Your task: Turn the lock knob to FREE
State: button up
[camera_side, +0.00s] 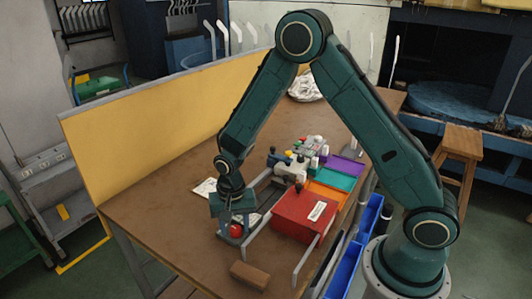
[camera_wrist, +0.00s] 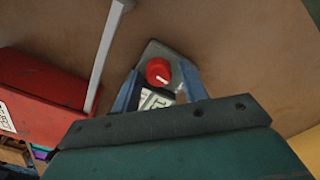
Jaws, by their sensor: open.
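The lock knob (camera_wrist: 158,71) is a round red knob with a pale pointer line, on a grey plate (camera_wrist: 163,51) in the wrist view. A small white label (camera_wrist: 155,100) with dark marks lies beside it, partly covered by my gripper; I cannot read it. In the side view the red knob (camera_side: 236,230) shows low under my gripper (camera_side: 236,222). In the wrist view my gripper (camera_wrist: 160,85) is open, with one blue-grey finger on each side of the knob. I cannot tell whether the fingers touch it.
A red box (camera_side: 304,214) with a white label stands right of the gripper, with thin grey upright bars (camera_side: 305,262) near it. A brown block (camera_side: 250,275) lies at the table's front. A yellow panel (camera_side: 160,130) borders the table's left side.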

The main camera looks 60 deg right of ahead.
aim_at(235, 229)
jog(key=shift+s+d+f+m, duration=0.1)
jog(key=shift+s+d+m, duration=0.1)
jog(key=shift+m, duration=0.1)
jog(key=shift+m, duration=0.8)
jog(key=m, duration=0.5)
jog(key=shift+w+a, duration=0.15)
notch_tip(235, 229, up, 14)
jog(key=s+d+r+n+t, duration=0.3)
jog(key=s+r+n, duration=0.7)
jog(key=s+r, duration=0.3)
jog(key=shift+s+d+r+t, duration=0.15)
jog(key=shift+s+r+t, duration=0.15)
jog(key=shift+s+r, duration=0.1)
dwell(0.4)
jog(key=shift+w, duration=0.15)
